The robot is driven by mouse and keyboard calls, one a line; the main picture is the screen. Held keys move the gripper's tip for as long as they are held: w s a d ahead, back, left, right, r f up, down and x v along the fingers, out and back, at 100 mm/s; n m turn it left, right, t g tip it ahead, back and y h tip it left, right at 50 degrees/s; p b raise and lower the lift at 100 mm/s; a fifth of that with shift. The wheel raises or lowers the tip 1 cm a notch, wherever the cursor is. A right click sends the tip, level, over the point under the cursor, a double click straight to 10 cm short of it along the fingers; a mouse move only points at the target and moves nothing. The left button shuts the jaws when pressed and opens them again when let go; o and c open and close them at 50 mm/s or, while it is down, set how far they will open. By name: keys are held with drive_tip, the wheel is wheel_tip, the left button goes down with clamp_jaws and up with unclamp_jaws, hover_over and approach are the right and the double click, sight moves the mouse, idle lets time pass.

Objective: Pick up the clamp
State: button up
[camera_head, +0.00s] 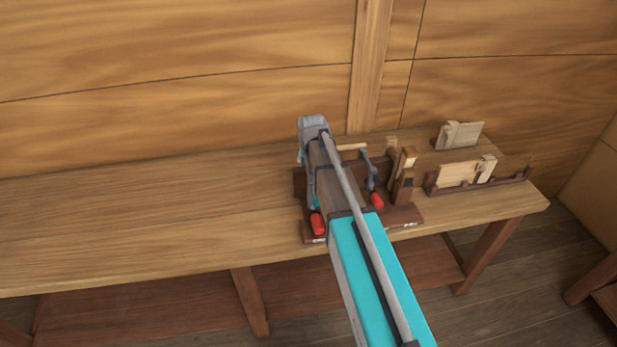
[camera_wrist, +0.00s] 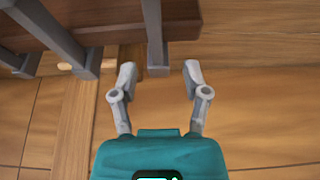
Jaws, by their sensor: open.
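Two clamps with grey metal bars and red handles are at the dark wooden rack on the bench in the head view. The left clamp (camera_head: 317,222) is partly hidden behind my arm; the right clamp (camera_head: 376,200) shows its handle and part of its bar. In the wrist view, my gripper (camera_wrist: 159,70) is open and empty. A grey bar (camera_wrist: 153,35) reaches down from the top, its lower end close to the gap between the fingertips. More grey bars (camera_wrist: 62,45) show at the upper left. I cannot tell which bar belongs to which clamp.
The long wooden bench (camera_head: 130,225) is clear on the left. To the right stand a wooden block piece (camera_head: 403,175), a pale panel in a low rack (camera_head: 458,174) and another pale piece (camera_head: 462,135). A plank wall (camera_head: 180,100) rises close behind.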

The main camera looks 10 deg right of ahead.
sight(307, 164)
drive_tip(key=shift+f, duration=0.2)
idle(0.3)
drive_tip(key=b+x, duration=0.3)
drive_tip(key=shift+d, duration=0.2)
drive_tip(key=shift+b+x, duration=0.95)
drive_tip(key=shift+x, duration=0.05)
clamp_jaws()
